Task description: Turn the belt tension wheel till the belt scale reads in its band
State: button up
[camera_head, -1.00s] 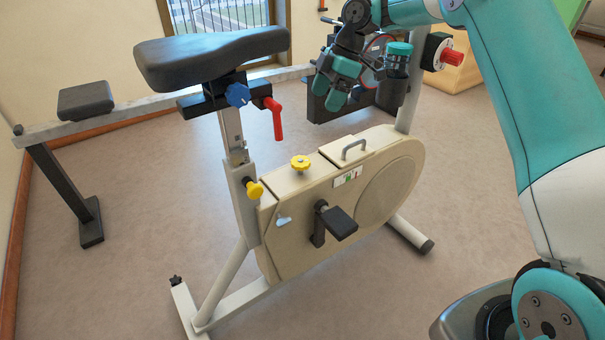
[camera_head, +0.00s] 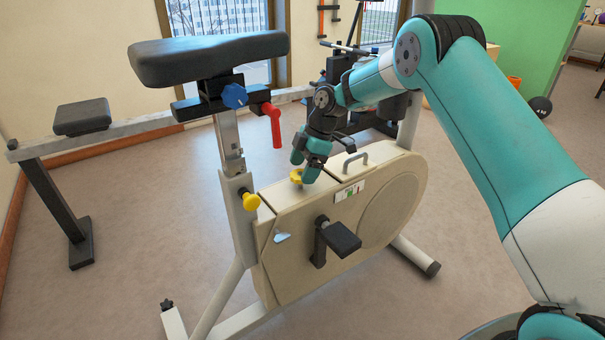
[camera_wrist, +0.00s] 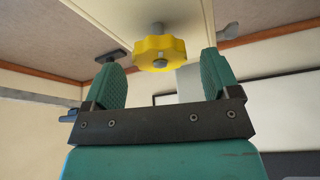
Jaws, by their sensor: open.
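The yellow tension wheel (camera_head: 296,177) sits on top of the bike's beige housing (camera_head: 300,245), and it shows as a lobed knob on a short stem in the wrist view (camera_wrist: 160,53). My gripper (camera_head: 306,178) is just above and beside the wheel. In the wrist view my gripper (camera_wrist: 166,78) is open, with the wheel ahead of and between its two teal fingers, gaps on both sides. The belt scale (camera_head: 349,191), with white, green and red parts, is on the housing's side; its reading is too small to tell.
A grey handle (camera_head: 355,162) stands on the housing right of the wheel. The saddle (camera_head: 210,58), red lever (camera_head: 273,125) and yellow post knob (camera_head: 251,201) are at left. A black pedal (camera_head: 342,238) juts out in front.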

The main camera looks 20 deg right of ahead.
jog(key=shift+a+f, duration=0.2)
jog(key=shift+f, duration=0.25)
jog(key=c, duration=0.9)
jog(key=shift+r+m, duration=0.1)
jog(key=shift+m, duration=0.2)
